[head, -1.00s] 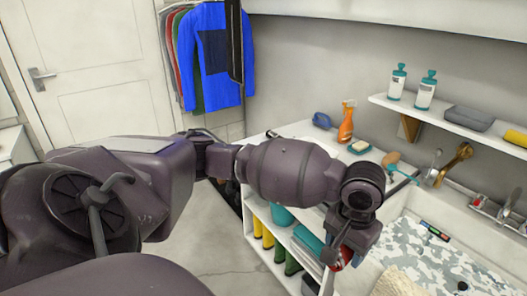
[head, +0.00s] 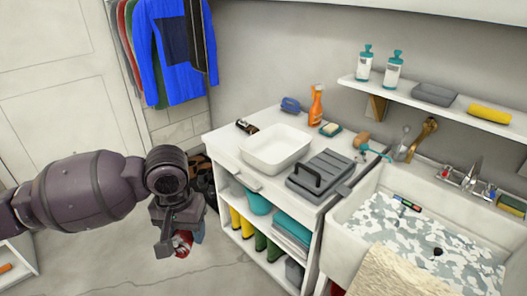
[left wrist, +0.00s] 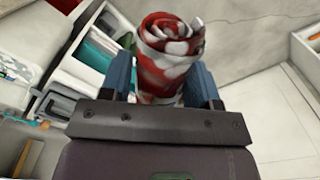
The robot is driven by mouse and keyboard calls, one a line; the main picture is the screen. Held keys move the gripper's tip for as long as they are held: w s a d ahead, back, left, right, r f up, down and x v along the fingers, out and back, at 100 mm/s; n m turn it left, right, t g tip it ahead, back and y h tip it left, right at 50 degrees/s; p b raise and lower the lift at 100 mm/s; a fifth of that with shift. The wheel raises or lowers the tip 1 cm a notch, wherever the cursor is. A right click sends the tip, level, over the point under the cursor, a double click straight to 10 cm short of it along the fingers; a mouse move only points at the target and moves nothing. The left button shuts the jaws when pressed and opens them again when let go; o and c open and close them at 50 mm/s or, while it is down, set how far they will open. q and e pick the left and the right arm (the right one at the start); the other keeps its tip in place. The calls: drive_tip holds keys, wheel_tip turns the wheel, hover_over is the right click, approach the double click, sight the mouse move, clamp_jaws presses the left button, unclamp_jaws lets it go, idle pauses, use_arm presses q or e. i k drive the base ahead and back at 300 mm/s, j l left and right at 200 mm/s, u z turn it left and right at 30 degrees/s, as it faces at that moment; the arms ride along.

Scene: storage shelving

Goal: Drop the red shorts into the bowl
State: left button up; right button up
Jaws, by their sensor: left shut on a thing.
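My left gripper (head: 178,238) is shut on the red shorts (left wrist: 168,58), a rolled red-and-white bundle between its blue fingers in the left wrist view. In the head view the shorts (head: 182,243) show only partly below the gripper, over the floor left of the counter. A white rectangular open bowl (head: 275,150) stands on the counter, right of and higher in the picture than the gripper, apart from it. It looks empty. A smaller teal bowl-like container (head: 258,203) sits on the shelf under the counter. My right gripper is not in view.
A grey lidded case (head: 320,175) with a black handle lies right of the white bowl. An orange spray bottle (head: 316,105) stands behind. The sink (head: 345,225) is at right, and boots (head: 262,242) fill the lower shelf. Floor in front is clear.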

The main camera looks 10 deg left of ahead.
sight(271, 155)
drive_tip(key=z, duration=0.65)
drive_tip(key=i+j+z, duration=0.15)
drive_tip(key=j+z, duration=0.2)
drive_tip(key=i+j+z, duration=0.1)
drive_tip(key=j+z, duration=0.25)
drive_tip(key=i+j+z, duration=0.1)
drive_tip(key=j+z, duration=0.2)
drive_tip(key=j, duration=1)
drive_tip(key=i+j+z, duration=0.1)
drive_tip(key=j, duration=0.6)
